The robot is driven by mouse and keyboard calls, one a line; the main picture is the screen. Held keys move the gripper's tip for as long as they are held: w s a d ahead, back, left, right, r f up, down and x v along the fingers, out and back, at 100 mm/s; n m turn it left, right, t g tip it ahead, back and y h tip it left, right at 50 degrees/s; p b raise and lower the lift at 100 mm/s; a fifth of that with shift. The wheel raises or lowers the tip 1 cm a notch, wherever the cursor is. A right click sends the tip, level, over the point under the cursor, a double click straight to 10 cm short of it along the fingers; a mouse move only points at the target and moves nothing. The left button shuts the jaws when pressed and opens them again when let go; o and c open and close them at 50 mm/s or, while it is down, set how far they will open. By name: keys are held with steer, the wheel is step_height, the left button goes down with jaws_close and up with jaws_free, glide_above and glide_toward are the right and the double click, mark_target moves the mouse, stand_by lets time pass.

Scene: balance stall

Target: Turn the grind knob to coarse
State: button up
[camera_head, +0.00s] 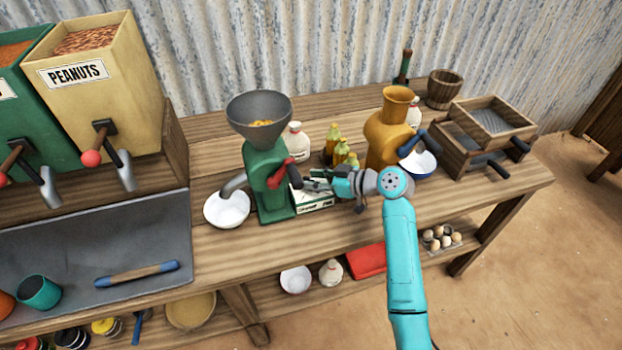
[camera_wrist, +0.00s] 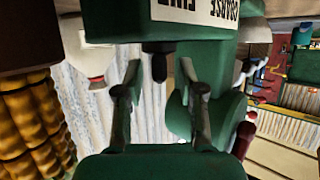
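The green grinder (camera_head: 264,172) stands on the bench with a grey hopper on top and a red-handled crank (camera_head: 278,174) on its side. A white label (camera_head: 314,203) sits low at its right. In the wrist view the label (camera_wrist: 195,10) reads "FINE" and "COARSE", upside down and partly cut off. A small dark knob (camera_wrist: 158,62) sticks out below the label. My gripper (camera_head: 314,182) is just right of the grinder. In the wrist view my gripper (camera_wrist: 160,72) is open, its fingers on either side of the knob with gaps. The knob's pointer direction cannot be made out.
A white bowl (camera_head: 227,209) stands under the grinder's spout. Behind my gripper are small bottles (camera_head: 342,152) and a white jug (camera_head: 296,142). The bench front (camera_head: 340,228) is clear.

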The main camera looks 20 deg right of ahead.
steer(key=shift+w+a+f, duration=0.25)
steer(key=shift+w+a, duration=0.2)
jaws_close()
steer(key=shift+s+m+t, duration=0.1)
steer(key=shift+m+t, duration=0.2)
steer(key=m+t+h, duration=0.2)
steer(key=m+h, duration=0.1)
steer(key=h, duration=0.1)
steer(key=shift+a, duration=0.15)
steer(key=m+t+h, duration=0.1)
steer(key=m+h, duration=0.3)
steer(key=h, duration=0.1)
steer(key=shift+m, duration=0.4)
steer(key=shift+m+h, duration=0.9)
steer(key=shift+h, duration=0.1)
